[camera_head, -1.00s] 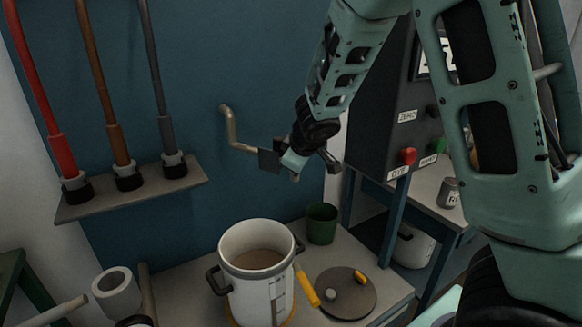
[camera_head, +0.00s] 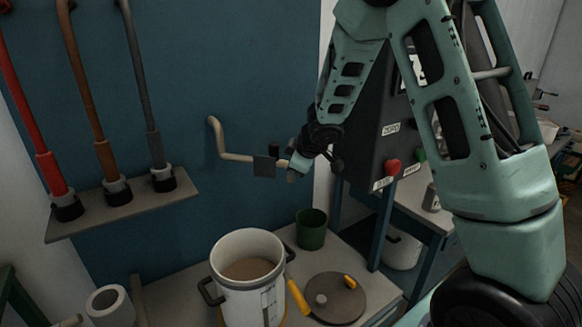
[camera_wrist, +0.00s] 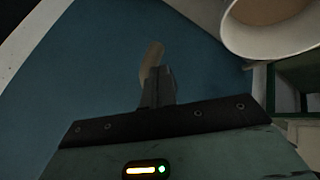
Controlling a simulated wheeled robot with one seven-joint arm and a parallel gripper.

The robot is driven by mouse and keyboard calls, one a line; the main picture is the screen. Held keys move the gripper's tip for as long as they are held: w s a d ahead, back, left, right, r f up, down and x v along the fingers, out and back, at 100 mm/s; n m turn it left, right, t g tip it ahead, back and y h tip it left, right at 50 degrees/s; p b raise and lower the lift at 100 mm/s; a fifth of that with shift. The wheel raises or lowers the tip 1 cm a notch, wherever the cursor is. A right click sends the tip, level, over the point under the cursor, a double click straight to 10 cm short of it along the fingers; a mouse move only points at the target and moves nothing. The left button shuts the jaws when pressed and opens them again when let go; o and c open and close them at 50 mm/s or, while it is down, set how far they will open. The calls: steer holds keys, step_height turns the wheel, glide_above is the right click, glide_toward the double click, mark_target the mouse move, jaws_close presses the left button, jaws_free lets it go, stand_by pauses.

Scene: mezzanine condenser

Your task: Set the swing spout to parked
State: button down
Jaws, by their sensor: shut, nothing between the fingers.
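The swing spout (camera_head: 236,157) is a beige bent pipe on the blue wall. It drops from its upper bend and runs right, above and behind the pot. My gripper (camera_head: 265,166) is at the spout's right part, its dark fingers overlapping the pipe in the head view. The spout's far end is partly hidden by my gripper. In the wrist view, my gripper's fingers (camera_wrist: 157,88) are together with nothing between them, and a tan piece of the spout (camera_wrist: 152,58) shows just beyond them. I cannot tell whether they touch. No parked mark is visible.
A white pot (camera_head: 247,290) with brown contents stands on the bench below, beside a green cup (camera_head: 311,229) and a round lid (camera_head: 338,300). A dark control box (camera_head: 375,130) with a red knob is right of the spout. A shelf (camera_head: 120,208) holds coloured pipes at left.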

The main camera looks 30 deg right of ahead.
steer(key=shift+w+d, duration=0.3)
steer(key=shift+d, duration=0.15)
stand_by(0.5)
